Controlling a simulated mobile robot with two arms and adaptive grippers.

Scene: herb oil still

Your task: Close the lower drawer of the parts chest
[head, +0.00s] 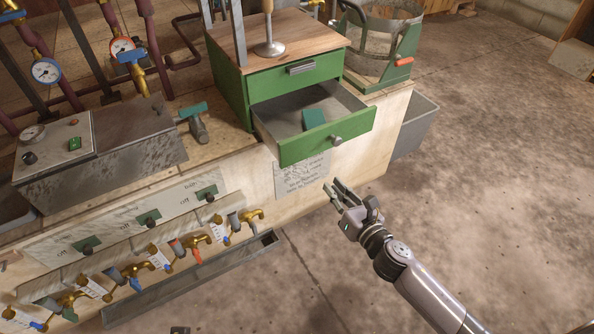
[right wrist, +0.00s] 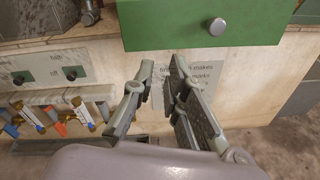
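The green parts chest (head: 238,92) with a wooden top stands on the bench. Its upper drawer (head: 297,77) is shut. Its lower drawer (head: 312,143) is pulled out, with a teal block (head: 313,119) inside and a round knob (head: 336,140) on its front. In the right wrist view the drawer front (right wrist: 165,27) and knob (right wrist: 217,27) are at the top. My right gripper (head: 333,190) is open and empty, below and in front of the drawer, apart from it. It also shows in the right wrist view (right wrist: 160,70). My left gripper is out of view.
Left of the chest lie a teal-handled hammer-like tool (head: 197,122) and a metal box (head: 98,155). Several brass taps (head: 160,260) stick out along the bench front above a trough (head: 190,285). A green-framed drum (head: 382,45) stands right of the chest. The floor at right is clear.

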